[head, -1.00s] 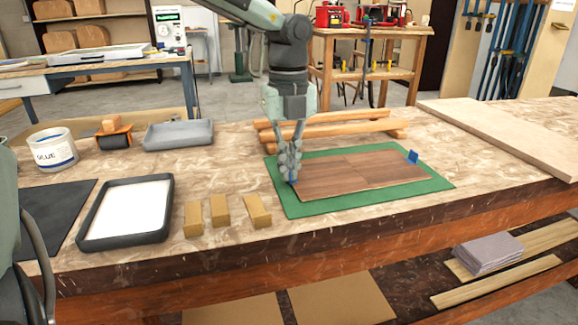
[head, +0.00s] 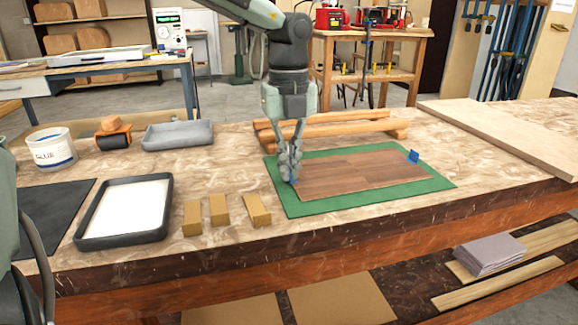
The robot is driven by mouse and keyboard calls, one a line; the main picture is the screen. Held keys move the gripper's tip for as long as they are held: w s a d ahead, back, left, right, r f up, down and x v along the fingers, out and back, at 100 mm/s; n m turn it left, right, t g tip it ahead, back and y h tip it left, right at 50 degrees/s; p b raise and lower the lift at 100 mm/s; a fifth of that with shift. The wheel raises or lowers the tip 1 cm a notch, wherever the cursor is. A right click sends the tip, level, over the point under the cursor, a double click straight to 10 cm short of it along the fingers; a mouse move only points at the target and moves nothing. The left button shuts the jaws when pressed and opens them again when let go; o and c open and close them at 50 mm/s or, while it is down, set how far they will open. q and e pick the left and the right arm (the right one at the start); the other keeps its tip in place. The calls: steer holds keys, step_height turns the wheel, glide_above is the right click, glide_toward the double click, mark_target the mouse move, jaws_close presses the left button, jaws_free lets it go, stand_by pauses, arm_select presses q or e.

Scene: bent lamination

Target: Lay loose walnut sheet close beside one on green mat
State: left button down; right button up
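The green mat (head: 431,187) lies on the bench right of centre. Two walnut sheets lie over it, close side by side, with a faint seam; any small gap is too fine to tell. The left-hand, loose walnut sheet (head: 325,180) has a blue tab at its left end. The other walnut sheet (head: 390,166) has a blue tab (head: 413,157) at its right end. My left gripper (head: 293,179) points down at the left end, its fingertips close together on the left tab. The fingers hide most of that tab. My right gripper is not in view.
Wooden rails (head: 335,130) lie just behind the mat. Several small wooden blocks (head: 219,210), a black-rimmed white tray (head: 82,236), a grey tray (head: 178,134) and a glue tub (head: 51,149) stand to the left. A long board (head: 505,136) lies at the right.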

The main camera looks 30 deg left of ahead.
arm_select(q)
steer(key=c, duration=1.2)
jaws_free()
steer(key=shift+o, duration=0.2)
steer(key=shift+r, duration=0.15)
steer(key=shift+r+p, duration=1.6)
steer(key=shift+r, duration=1.3)
